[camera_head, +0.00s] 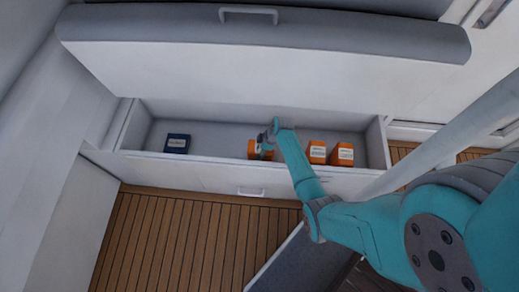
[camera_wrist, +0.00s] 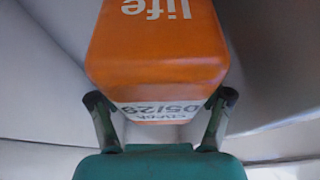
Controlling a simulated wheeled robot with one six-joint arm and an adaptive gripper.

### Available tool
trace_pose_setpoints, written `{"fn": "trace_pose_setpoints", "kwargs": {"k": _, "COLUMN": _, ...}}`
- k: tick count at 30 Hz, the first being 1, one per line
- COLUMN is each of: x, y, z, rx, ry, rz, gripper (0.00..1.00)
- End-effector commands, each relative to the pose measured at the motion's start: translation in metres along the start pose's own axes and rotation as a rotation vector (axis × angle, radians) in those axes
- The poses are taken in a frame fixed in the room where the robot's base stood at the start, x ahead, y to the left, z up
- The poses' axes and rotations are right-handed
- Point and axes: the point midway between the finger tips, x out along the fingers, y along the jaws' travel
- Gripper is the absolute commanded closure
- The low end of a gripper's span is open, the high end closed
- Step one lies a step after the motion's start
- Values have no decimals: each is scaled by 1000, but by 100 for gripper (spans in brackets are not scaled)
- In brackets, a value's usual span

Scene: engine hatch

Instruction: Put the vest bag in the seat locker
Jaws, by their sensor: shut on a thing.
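An orange vest bag (camera_wrist: 158,55) with "life" lettering and a white printed label fills the upper middle of the wrist view. My gripper (camera_wrist: 160,103) is shut on it, one finger at each side of its near end. In the head view the held bag (camera_head: 253,150) is at the middle of the open seat locker (camera_head: 215,167), below the rim line of its back wall. My gripper (camera_head: 266,143) partly covers it there. I cannot tell whether the bag touches the locker floor.
Two other orange bags (camera_head: 317,152) (camera_head: 342,154) stand in the locker to the right. A dark blue box (camera_head: 177,143) stands at its left. The raised seat lid (camera_head: 260,40) with a handle is above. Bare locker floor shows between the blue box and the held bag.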

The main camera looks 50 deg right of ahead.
Motion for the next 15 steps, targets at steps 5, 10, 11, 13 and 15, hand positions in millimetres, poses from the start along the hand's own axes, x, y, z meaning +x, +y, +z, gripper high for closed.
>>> {"fn": "trace_pose_setpoints", "kwargs": {"k": 5, "x": 2, "y": 1, "z": 0, "rx": -1, "ry": 1, "rz": 2, "gripper": 92}}
{"fn": "trace_pose_setpoints", "kwargs": {"k": 10, "x": 2, "y": 1, "z": 0, "rx": -1, "ry": 1, "rz": 1, "gripper": 92}}
{"fn": "trace_pose_setpoints", "kwargs": {"k": 11, "x": 3, "y": 1, "z": 1, "rx": -1, "ry": 1, "rz": 1, "gripper": 92}}
{"fn": "trace_pose_setpoints", "kwargs": {"k": 13, "x": 4, "y": 0, "z": 2, "rx": -1, "ry": 0, "rz": 0, "gripper": 17}}
{"fn": "trace_pose_setpoints", "kwargs": {"k": 15, "x": 4, "y": 0, "z": 2, "rx": -1, "ry": 0, "rz": 0, "gripper": 0}}
